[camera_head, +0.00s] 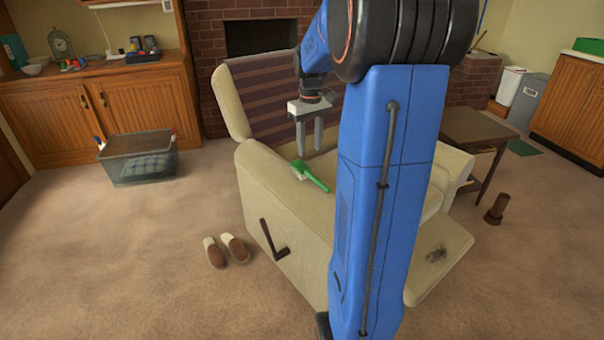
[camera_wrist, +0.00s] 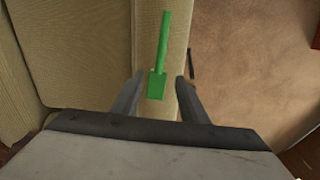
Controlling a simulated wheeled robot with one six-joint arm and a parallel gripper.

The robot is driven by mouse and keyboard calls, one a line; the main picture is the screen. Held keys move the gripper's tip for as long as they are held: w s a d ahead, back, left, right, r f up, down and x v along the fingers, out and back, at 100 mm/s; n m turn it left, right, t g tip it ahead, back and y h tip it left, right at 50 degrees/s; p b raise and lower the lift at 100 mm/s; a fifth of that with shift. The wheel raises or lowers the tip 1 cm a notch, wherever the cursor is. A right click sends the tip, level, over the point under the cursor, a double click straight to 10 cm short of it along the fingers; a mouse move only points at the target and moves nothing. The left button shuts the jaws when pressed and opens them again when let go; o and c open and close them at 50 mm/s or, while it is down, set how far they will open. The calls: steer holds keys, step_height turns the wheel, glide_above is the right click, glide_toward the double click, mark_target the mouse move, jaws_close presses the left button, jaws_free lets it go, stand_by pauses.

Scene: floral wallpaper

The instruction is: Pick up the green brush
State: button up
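The green brush (camera_head: 310,175) lies on the near armrest of the beige recliner (camera_head: 262,172), its handle pointing toward the lower right. My gripper (camera_head: 309,152) is above the armrest with its fingers pointing down, just above and beside the brush. In the wrist view the brush (camera_wrist: 158,70) lies along the armrest, its wide head between my open fingers (camera_wrist: 155,88) and its handle stretching away from them. The fingers are apart and hold nothing. I cannot tell the exact height gap between fingertips and brush.
A pair of slippers (camera_head: 227,250) lies on the carpet beside the recliner. A clear bin (camera_head: 138,160) stands by the wooden cabinet (camera_head: 100,105). A small dark table (camera_head: 476,130) is right of the recliner. The carpet at left is mostly clear.

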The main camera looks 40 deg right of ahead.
mark_target(309, 172)
step_height(309, 172, down, 12)
steer(key=shift+w+r, duration=0.1)
steer(key=shift+w, duration=0.05)
stand_by(0.5)
jaws_close()
